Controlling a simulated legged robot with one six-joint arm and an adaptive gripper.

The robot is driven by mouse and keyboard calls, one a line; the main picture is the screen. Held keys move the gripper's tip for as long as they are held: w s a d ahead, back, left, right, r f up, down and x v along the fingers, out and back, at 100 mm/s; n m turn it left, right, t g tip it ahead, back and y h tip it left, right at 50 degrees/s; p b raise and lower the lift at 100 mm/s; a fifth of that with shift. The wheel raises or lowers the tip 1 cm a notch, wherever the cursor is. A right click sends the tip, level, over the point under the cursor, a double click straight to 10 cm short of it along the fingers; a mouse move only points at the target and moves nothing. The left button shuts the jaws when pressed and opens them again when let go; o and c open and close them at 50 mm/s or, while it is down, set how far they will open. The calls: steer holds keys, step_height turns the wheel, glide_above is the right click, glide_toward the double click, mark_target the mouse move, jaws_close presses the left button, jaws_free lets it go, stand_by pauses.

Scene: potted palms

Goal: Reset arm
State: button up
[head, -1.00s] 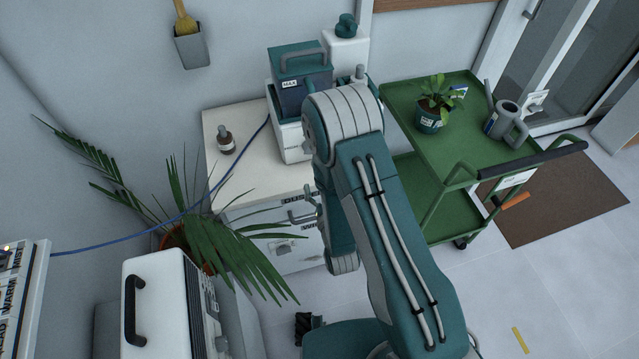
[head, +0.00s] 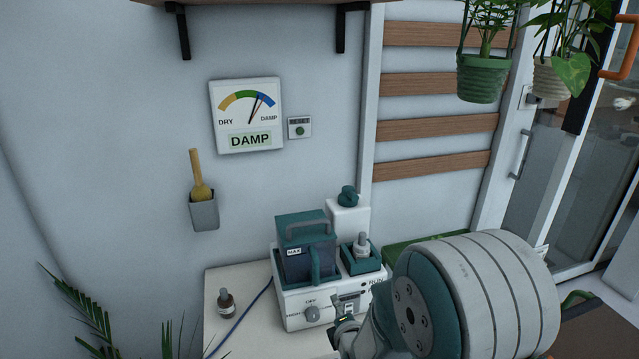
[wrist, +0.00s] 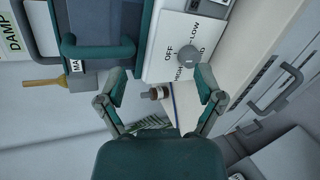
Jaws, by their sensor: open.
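My gripper (wrist: 162,82) is open and empty in the wrist view, its two fingers spread wide apart. It points toward the white machine (wrist: 172,62) with a round dial (wrist: 188,53). In the head view, part of my gripper (head: 345,326) shows low in front of that machine, next to its switch panel. The large rounded joint of my arm fills the lower right and hides much of what lies behind it. Whether the gripper touches the machine cannot be told.
A small brown bottle (head: 226,301) stands on the white cabinet top (head: 240,278). It also shows between the fingers in the wrist view (wrist: 159,92). A damp gauge (head: 247,115) and brush holder (head: 203,212) hang on the wall. Hanging pots (head: 483,78) are upper right.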

steer(key=s+d+r+m+g+h, duration=0.1)
steer(key=s+d+r+m+g, duration=0.4)
steer(key=s+r+m, duration=0.65)
steer(key=s+d+r+m+g, duration=0.1)
steer(key=s+d+r+m, duration=0.1)
steer(key=s+m, duration=0.4)
steer(key=s+d+r+m+g+h, duration=0.1)
steer(key=s+d+r+m, duration=0.2)
steer(key=s+m, duration=0.3)
steer(key=s+r, duration=0.1)
steer(key=s, duration=0.1)
steer(key=shift+s+d+g, duration=0.35)
steer(key=shift+s+g, duration=0.05)
